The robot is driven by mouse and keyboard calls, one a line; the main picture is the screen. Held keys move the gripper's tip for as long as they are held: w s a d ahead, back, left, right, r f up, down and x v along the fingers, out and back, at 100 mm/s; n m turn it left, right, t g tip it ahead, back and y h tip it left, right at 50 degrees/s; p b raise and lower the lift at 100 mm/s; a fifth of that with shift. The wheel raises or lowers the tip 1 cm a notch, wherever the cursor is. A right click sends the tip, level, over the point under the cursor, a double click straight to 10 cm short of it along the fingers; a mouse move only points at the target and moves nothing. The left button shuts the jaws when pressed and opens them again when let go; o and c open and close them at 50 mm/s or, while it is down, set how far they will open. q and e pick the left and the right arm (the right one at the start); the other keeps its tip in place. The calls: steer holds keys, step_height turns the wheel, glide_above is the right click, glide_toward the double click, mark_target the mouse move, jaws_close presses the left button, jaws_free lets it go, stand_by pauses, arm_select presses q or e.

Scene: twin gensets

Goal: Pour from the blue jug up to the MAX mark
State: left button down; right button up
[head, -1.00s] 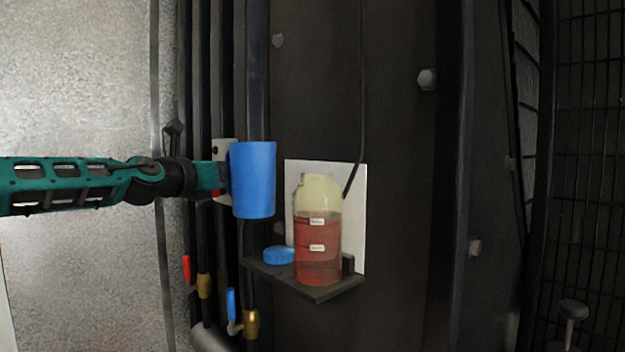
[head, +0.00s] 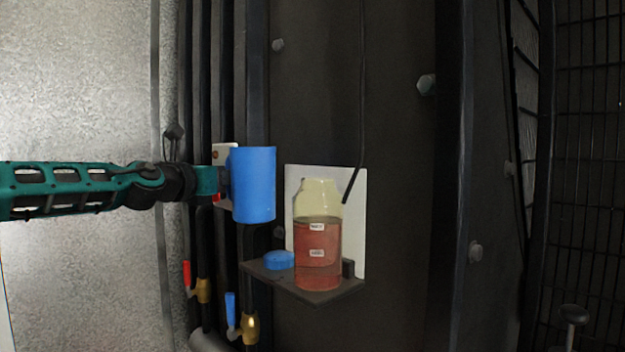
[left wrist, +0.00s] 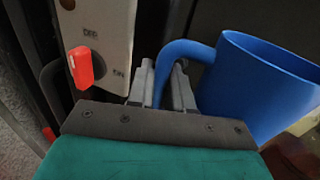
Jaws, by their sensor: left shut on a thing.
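The blue jug (head: 254,185) hangs upright in the air, left of and a little higher than the bottle. My left gripper (left wrist: 165,88) is shut on the jug's handle (left wrist: 182,52) in the left wrist view, where the jug (left wrist: 258,85) stands to the right. The jug's inside is hidden. The clear bottle (head: 318,240) stands on a shelf with red liquid in it and a pale, open-looking neck. It has two small white labels, too small to read. The liquid's top edge lies just above the upper label (head: 317,226). My right gripper is not in view.
A blue cap (head: 279,260) lies on the dark shelf (head: 310,295) left of the bottle. A white panel (head: 355,215) stands behind. A switch box with a red knob (left wrist: 80,67) is close beside my left gripper. Pipes with red and blue valve handles (head: 231,307) run below.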

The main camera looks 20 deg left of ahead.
arm_select(q)
steer(key=shift+r+p, duration=1.95)
steer(key=shift+r, duration=1.1)
steer(key=shift+f, duration=0.1)
